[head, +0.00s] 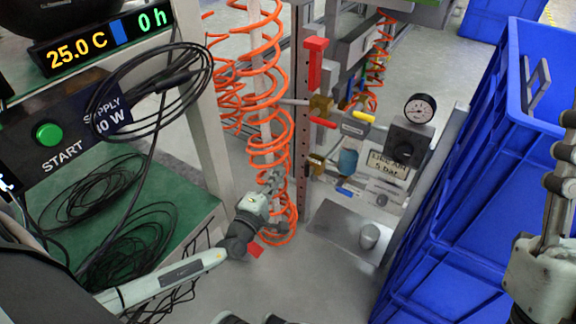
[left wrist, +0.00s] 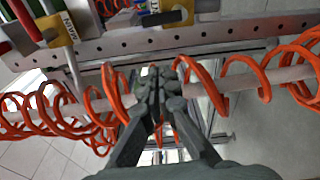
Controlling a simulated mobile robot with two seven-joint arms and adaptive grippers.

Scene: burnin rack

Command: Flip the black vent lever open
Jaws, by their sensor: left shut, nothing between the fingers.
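My left gripper (head: 272,182) is shut and empty, low beside the orange coiled hose, left of the valve panel. In the left wrist view its closed fingertips (left wrist: 158,76) overlap the hose coils and the pale post; contact cannot be told. A brass valve (head: 320,105) with a red lever (head: 322,123) sits on the upright rail, with another brass valve (head: 315,163) below.
The orange hose (head: 268,95) hangs around a pale post. A perforated rail (head: 303,100) stands beside it. Blue crates (head: 470,200) are at right; black cables (head: 110,245) lie on the green bench.

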